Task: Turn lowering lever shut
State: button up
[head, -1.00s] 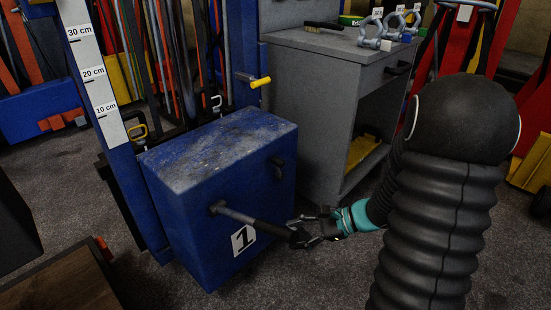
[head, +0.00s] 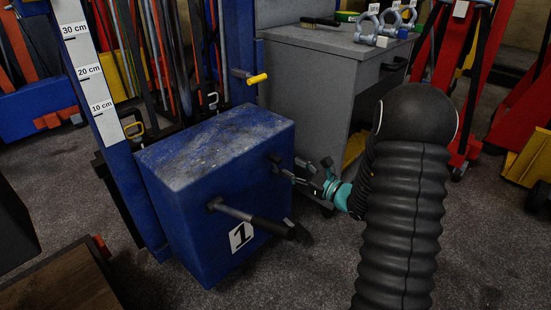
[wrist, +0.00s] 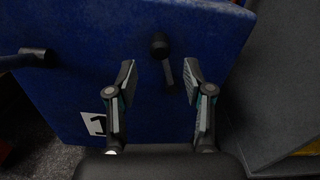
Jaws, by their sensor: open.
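The lowering lever is a small dark lever (head: 276,162) on the right part of the blue box's (head: 215,145) front face. In the wrist view the lever (wrist: 161,50) has a round hub, and its short arm points down and slightly right. My gripper (head: 296,172) is open in front of that face, close to the lever. In the wrist view my gripper's (wrist: 159,72) two fingers stand on either side of the lever's arm, which appears nearer the right finger. I see no contact; the exact depth cannot be told.
A longer handle (head: 255,221) with a dark grip sticks out of the box lower left, near the number 1 label (head: 241,236). A grey cabinet (head: 300,85) stands behind right. A yellow-tipped handle (head: 250,77) is above the box.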

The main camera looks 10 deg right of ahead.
aim_at(276, 159)
jog(key=x, duration=0.8)
grip_shut()
